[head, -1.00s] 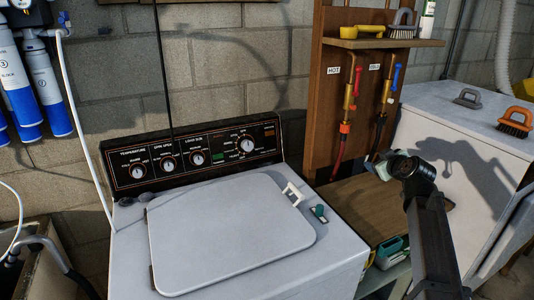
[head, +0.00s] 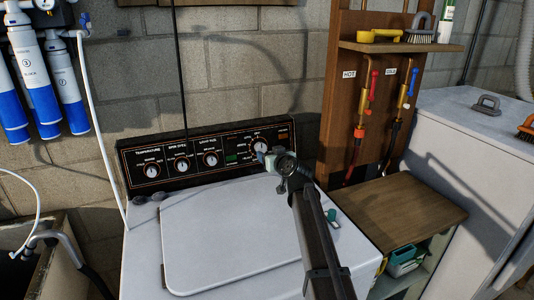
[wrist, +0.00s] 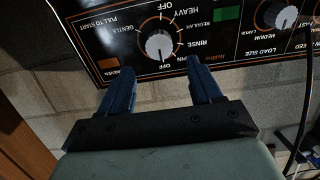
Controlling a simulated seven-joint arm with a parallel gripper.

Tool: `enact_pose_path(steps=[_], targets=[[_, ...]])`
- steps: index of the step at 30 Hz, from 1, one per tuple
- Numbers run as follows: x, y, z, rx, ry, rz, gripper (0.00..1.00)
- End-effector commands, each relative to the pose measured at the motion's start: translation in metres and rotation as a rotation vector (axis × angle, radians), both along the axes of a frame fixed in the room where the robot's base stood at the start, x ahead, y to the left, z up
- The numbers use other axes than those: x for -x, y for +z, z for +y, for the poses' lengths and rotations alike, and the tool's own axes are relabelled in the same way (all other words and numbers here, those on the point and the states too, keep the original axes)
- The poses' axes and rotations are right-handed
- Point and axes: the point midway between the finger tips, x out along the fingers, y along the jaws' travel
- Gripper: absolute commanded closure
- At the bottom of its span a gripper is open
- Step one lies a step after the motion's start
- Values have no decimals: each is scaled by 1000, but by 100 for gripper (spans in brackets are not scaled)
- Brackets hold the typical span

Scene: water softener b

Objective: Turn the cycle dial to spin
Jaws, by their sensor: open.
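The cycle dial (head: 260,147) is the rightmost knob on the washer's black control panel (head: 219,171). In the head view my gripper (head: 267,158) is in front of the panel and partly hides the dial. In the wrist view the panel is upside down, and the white cycle dial (wrist: 160,45) shows beyond and between my two blue fingers (wrist: 159,67). The fingers are spread wide with nothing between them, apparently short of the knob. The SPIN label (wrist: 178,73) is near the right fingertip. I cannot tell which label the dial points to.
The load size dial (wrist: 280,15) and several more knobs sit farther along the panel. The closed white washer lid (head: 232,232) lies below my arm. A wooden shelf unit (head: 412,210) stands to the right, with hot and cold taps above it.

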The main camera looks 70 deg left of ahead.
Motion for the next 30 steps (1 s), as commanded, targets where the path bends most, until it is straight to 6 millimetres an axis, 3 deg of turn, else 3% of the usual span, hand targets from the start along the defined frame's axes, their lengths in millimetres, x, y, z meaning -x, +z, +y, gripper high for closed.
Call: enact_pose_path(steps=[24, 30], targets=[[-2, -20, 86, 2, -1, -2, 36], [-1, -20, 83, 2, -2, -3, 54]])
